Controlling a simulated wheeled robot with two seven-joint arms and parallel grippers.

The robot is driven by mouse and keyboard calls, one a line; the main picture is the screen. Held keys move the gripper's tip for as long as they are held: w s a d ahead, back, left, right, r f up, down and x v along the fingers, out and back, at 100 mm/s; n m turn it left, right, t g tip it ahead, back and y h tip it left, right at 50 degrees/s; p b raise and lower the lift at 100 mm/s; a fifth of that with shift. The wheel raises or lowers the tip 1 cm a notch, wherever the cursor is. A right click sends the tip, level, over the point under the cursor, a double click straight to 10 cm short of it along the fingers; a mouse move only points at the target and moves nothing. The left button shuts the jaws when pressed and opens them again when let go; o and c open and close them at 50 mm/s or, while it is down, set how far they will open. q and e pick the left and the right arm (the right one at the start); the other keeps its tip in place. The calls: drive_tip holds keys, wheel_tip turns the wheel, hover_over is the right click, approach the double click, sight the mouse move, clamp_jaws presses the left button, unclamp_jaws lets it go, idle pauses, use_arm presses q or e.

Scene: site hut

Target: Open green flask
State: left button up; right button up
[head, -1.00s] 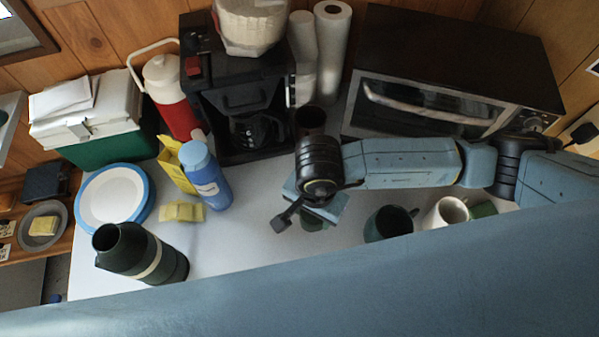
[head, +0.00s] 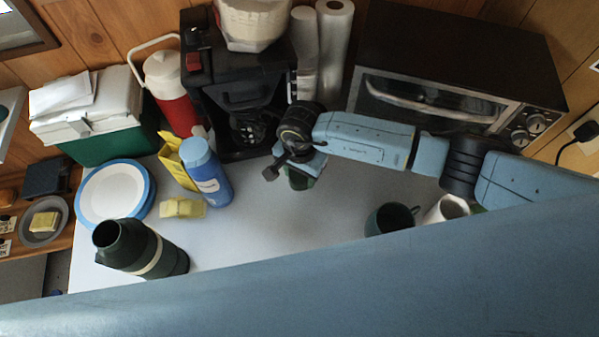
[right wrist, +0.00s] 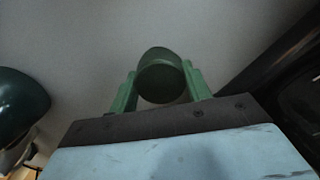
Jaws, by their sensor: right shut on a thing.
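The green flask (head: 165,258) stands at the front left of the white table, with a pale band round it and a dark round mouth showing at its top. No lid shows on it. My right gripper (head: 300,176) is near the coffee maker, well to the right of the flask. It is shut on a dark green round piece (head: 299,182) that looks like the flask's cup or lid. In the right wrist view this green piece (right wrist: 160,80) sits between the two green fingers (right wrist: 158,88). My left gripper is not in view.
A blue bottle (head: 207,175), a yellow sponge (head: 183,207) and plates (head: 112,195) are beyond the flask. The coffee maker (head: 240,100) and oven (head: 450,70) stand behind. A dark green mug (head: 388,220) and white mug (head: 447,209) are at right. The table's middle is clear.

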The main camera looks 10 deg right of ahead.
drive_tip(key=shift+w+f, duration=0.2)
drive_tip(key=shift+f, duration=0.15)
drive_tip(key=o, duration=1.1)
drive_tip(key=shift+f, duration=0.1)
wheel_tip(320, 180, up, 12)
drive_tip(key=shift+r+p, duration=0.15)
drive_tip(key=shift+p, duration=0.25)
